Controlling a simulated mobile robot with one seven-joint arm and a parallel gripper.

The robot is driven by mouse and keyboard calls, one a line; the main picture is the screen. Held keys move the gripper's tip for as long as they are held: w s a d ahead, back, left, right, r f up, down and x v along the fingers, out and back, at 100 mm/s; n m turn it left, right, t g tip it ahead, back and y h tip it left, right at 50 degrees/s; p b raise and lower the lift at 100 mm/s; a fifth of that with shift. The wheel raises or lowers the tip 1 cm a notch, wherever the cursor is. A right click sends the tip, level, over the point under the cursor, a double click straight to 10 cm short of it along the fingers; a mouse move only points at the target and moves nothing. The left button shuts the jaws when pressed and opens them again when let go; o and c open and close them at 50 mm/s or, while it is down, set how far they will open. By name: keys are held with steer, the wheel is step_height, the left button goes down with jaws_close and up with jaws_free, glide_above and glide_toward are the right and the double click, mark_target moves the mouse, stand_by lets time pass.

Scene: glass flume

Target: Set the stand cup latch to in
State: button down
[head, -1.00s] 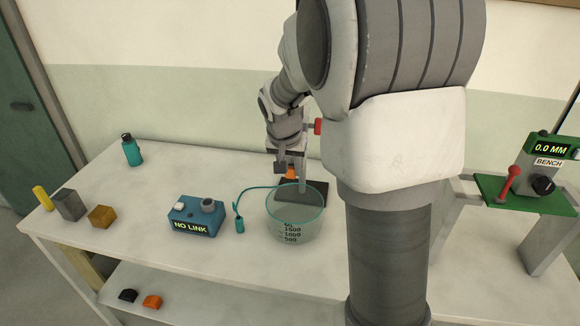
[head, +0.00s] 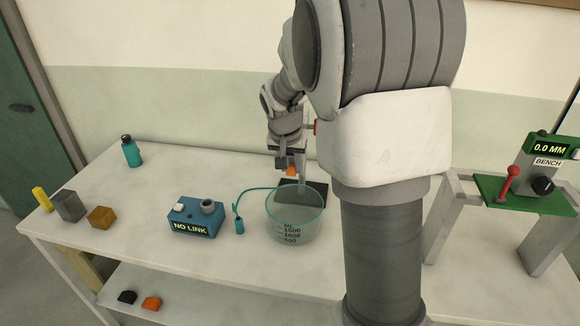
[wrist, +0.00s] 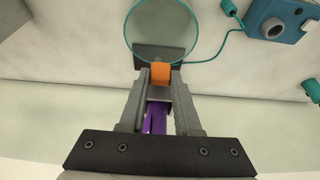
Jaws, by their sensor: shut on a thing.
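A stand with a dark base (head: 318,190) and an upright post is at the back of the bench, behind the clear beaker (head: 293,225). My gripper (head: 291,168) is low beside the post, just above the base. In the wrist view its fingers (wrist: 160,78) are closed on a small orange piece (wrist: 161,71), which also shows in the head view (head: 291,172). I cannot tell for sure that this piece is the cup latch. A purple part (wrist: 156,118) lies between the fingers, nearer the palm. My arm hides part of the stand.
A blue box (head: 194,217) reading NO LINK has a teal cable by the beaker. A teal bottle (head: 131,151) and several blocks are at the left. A green panel (head: 525,192) with a red lever is at the right.

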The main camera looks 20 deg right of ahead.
steer(key=shift+w+d+r, duration=0.1)
steer(key=shift+w+r, duration=0.05)
steer(key=shift+r, duration=0.05)
steer(key=c, duration=0.6)
jaws_free()
steer(key=shift+w+f, duration=0.1)
steer(key=v, duration=1.7)
steer(key=shift+s, duration=0.25)
